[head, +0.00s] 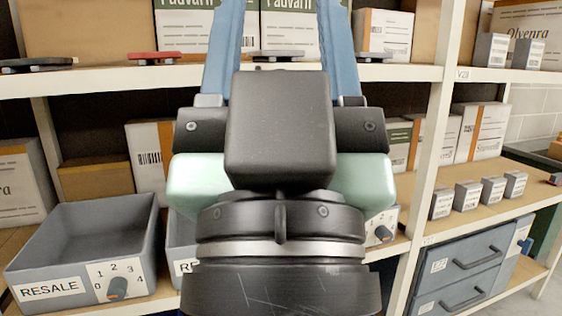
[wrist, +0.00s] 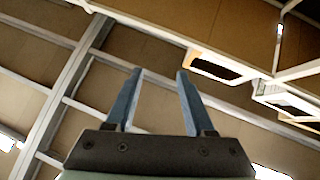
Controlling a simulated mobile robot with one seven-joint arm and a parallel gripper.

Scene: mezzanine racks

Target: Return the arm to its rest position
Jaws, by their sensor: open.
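My gripper (head: 280,45) fills the middle of the head view, raised in front of the shelf rack with its two blue fingers pointing up. The fingers stand apart with nothing between them. In the wrist view my gripper (wrist: 158,75) also shows open and empty, with a ceiling of panels and pale beams beyond it. My wrist and gripper body hide the middle of the rack.
The rack's upper shelf (head: 100,82) holds cartons and small flat items. Below stand a grey RESALE bin (head: 85,235) with a dial and a second, mostly hidden bin. At right are small boxes (head: 467,195) and grey drawers (head: 460,270).

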